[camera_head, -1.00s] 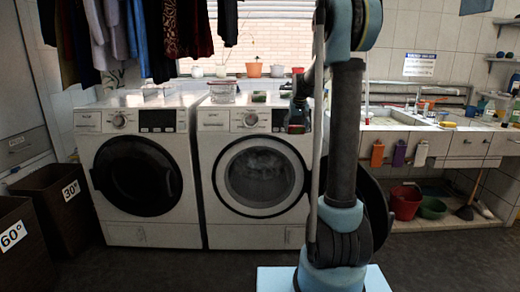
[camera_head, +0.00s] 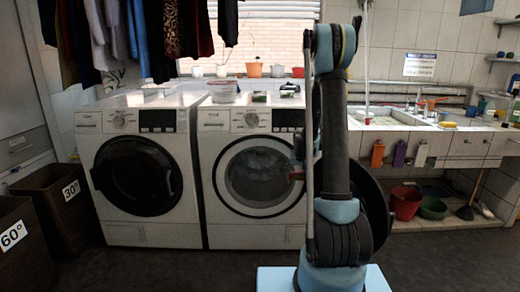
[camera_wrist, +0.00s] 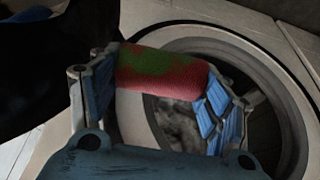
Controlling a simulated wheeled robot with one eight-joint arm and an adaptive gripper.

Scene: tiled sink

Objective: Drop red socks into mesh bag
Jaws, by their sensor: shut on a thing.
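My gripper (camera_wrist: 162,72) is shut on a rolled red bundle with a green patch, which looks like the red socks (camera_wrist: 185,75). Its blue-padded fingers press on both ends of the roll. In the head view my gripper (camera_head: 298,163) is largely hidden behind my arm, in front of the right washing machine's round opening. A small bit of red (camera_head: 296,176) shows there. A pale, crumpled mass (camera_wrist: 178,125) lies inside the machine in the wrist view. I cannot tell whether it is the mesh bag, and no other mesh bag is identifiable.
The right washing machine (camera_head: 222,170) and left washing machine (camera_head: 125,222) stand side by side. Dark laundry bins (camera_head: 55,215) are at left. A sink (camera_head: 390,118) and a red bucket (camera_head: 405,203) are at right. Clothes (camera_head: 150,35) hang above. The floor in front is clear.

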